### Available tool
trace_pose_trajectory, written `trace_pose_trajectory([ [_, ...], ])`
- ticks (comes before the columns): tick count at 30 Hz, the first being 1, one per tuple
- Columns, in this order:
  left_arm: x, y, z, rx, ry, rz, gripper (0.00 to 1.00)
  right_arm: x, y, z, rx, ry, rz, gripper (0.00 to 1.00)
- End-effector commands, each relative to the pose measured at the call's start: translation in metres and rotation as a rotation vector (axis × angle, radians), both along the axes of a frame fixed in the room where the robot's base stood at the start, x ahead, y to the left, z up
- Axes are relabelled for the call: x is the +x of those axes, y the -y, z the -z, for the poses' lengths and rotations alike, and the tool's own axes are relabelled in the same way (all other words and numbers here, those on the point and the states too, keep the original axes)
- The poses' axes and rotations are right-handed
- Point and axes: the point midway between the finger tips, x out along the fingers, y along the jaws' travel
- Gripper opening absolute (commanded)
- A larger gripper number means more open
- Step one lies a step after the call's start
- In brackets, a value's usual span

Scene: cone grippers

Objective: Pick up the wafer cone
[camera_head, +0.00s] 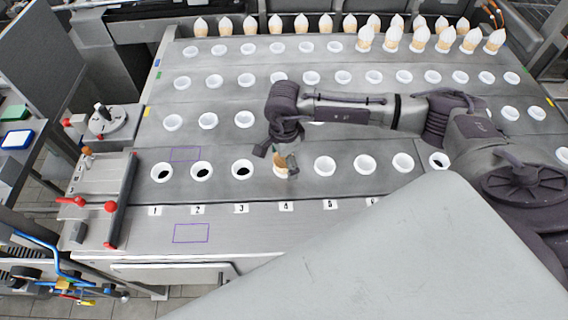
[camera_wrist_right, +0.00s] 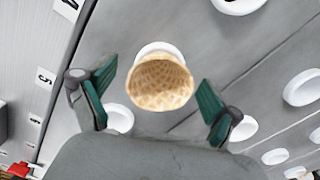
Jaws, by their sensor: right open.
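The wafer cone (camera_wrist_right: 160,84) stands in a white ring holder in the front row, above the number 4 label. In the head view the cone (camera_head: 279,169) is partly hidden by my right gripper (camera_head: 276,157). In the right wrist view my right gripper (camera_wrist_right: 155,100) is open, with one green-padded finger on each side of the cone. Gaps show between the cone and both fingers. The cone looks empty, with its open mouth facing the wrist camera. My left gripper is not in view.
White ring holders (camera_head: 325,166) stand in rows across the grey table. Several filled cones (camera_head: 365,39) stand along the back. A panel with red knobs (camera_head: 110,206) is at the left. A large grey surface covers the lower right of the head view.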

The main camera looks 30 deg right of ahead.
Motion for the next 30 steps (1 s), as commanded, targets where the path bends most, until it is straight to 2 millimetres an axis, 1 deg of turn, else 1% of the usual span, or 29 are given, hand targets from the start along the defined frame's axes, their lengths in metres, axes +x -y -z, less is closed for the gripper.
trace_pose_trajectory([
  [2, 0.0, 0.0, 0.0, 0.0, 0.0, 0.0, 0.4, 0.0, 0.0, 0.0, 0.0, 0.0, 0.0, 0.89],
  [9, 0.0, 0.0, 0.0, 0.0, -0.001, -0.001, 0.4, 0.0, 0.0, 0.0, 0.0, -0.001, 0.0, 0.49],
  [10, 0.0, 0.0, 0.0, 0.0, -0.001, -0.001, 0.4, 0.0, 0.0, 0.0, 0.0, 0.0, 0.0, 0.45],
  [20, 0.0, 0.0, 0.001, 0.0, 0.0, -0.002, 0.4, 0.0, 0.0, -0.001, 0.0, 0.0, 0.0, 0.45],
  [23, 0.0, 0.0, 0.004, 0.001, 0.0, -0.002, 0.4, 0.001, 0.0, -0.007, 0.001, 0.001, 0.0, 0.45],
  [26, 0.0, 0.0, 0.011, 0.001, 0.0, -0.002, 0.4, 0.001, 0.0, -0.021, 0.001, 0.005, -0.002, 0.45],
  [30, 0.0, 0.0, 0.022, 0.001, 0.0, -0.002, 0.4, 0.001, 0.0, -0.049, 0.001, 0.007, -0.002, 0.45],
])
